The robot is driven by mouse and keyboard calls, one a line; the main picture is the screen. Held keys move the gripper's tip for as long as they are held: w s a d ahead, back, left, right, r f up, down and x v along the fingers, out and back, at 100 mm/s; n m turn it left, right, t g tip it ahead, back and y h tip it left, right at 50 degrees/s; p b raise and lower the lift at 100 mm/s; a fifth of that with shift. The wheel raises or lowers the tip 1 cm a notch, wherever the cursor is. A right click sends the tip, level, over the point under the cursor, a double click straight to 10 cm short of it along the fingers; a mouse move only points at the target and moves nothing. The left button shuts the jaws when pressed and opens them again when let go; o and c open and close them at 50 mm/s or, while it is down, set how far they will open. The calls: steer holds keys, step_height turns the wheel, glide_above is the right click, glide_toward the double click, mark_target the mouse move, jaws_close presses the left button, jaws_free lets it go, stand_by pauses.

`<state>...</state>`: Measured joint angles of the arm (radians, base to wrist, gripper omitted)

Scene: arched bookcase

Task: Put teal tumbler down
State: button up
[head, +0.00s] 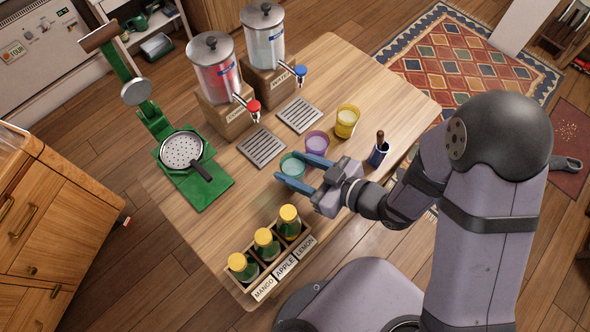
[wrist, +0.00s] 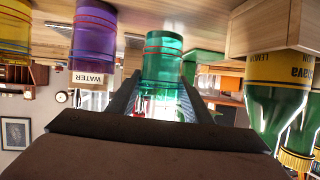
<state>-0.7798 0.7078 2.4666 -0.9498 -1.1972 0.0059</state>
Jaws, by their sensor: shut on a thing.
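The teal tumbler (head: 292,165) is at the middle of the wooden table, left of the purple tumbler (head: 316,143). My gripper (head: 287,170) reaches in from the right, with one blue finger on each side of the teal tumbler, shut on it. In the wrist view, which is upside down, the teal tumbler (wrist: 164,58) shows upright between the dark fingers, with red and blue bands. Its base is at or very close to the table top; I cannot tell whether it touches. The purple tumbler (wrist: 94,35) stands beside it.
A yellow tumbler (head: 346,121) and a dark blue holder (head: 378,154) stand farther right. Two drip grates (head: 262,147) lie before the drink dispensers (head: 213,70). A green press (head: 180,160) is at left. A bottle rack (head: 270,262) stands at the front edge.

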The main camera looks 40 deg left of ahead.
mark_target(293, 172)
steer(key=shift+f, duration=1.15)
steer(key=shift+f, duration=0.2)
steer(key=o, duration=1.3)
